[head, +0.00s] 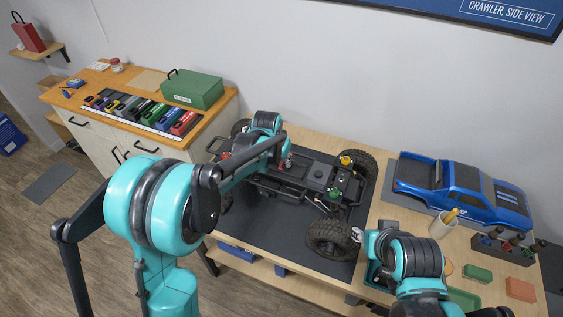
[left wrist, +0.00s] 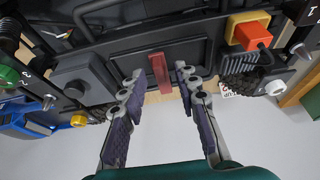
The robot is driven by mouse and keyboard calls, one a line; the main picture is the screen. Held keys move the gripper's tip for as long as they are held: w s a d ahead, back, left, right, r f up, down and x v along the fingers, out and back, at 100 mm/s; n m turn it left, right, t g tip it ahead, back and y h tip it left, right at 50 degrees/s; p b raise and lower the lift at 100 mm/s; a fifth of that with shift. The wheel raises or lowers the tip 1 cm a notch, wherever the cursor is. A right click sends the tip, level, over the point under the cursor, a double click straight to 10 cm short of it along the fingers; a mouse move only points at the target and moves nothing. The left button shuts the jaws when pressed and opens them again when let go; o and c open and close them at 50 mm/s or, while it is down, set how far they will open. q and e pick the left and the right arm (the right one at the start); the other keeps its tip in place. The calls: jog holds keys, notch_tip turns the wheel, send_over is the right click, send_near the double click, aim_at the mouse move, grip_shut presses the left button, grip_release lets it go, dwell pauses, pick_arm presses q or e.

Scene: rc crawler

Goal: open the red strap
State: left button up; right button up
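The red strap (left wrist: 160,73) lies across the edge of a black tray or panel (left wrist: 158,52) on the crawler chassis in the left wrist view. My left gripper (left wrist: 160,80) is open, one finger on each side of the strap, with visible gaps and nothing held. In the head view my left arm reaches over the chassis (head: 318,172), which stands on its wheels; the arm largely hides the left fingers and the strap. My right arm is at the lower right, beside the front wheel; its fingers are too hidden to tell their state.
A blue truck body (head: 455,190) lies on the right of the table. A cup (head: 443,224), a tool rack (head: 500,247) and small blocks are near my right arm. In the left wrist view, an orange-red connector (left wrist: 249,36) sits right of the strap. A green toolbox (head: 194,89) stands on the side cabinet.

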pick_arm(q)
jog(key=shift+w+f, duration=0.1)
jog(key=shift+f, duration=0.15)
grip_shut()
jog(key=shift+r, duration=0.15)
jog(key=shift+w+d+r+g+y+p, duration=0.2)
jog(key=shift+w+r+g+p, duration=0.25)
jog(key=shift+g+p, duration=0.2)
jog(key=shift+w+d+r+g+y+p, duration=0.1)
jog(key=shift+w+r+g+y+p, duration=0.15)
jog(key=shift+r+g+p, duration=0.3)
jog(key=shift+w+d+r+g+y+p, duration=0.1)
jog(key=shift+w+r+g+y+p, duration=0.1)
jog(key=shift+w+g+p, duration=0.35)
jog(key=shift+w+d+r+g+y+p, duration=0.2)
jog(key=shift+g+p, duration=0.25)
jog(key=shift+g, duration=0.35)
jog(key=shift+w+d+r+g+y+p, duration=0.1)
jog(key=shift+w+r+g+y+p, duration=0.1)
jog(key=shift+w+g+p, duration=0.35)
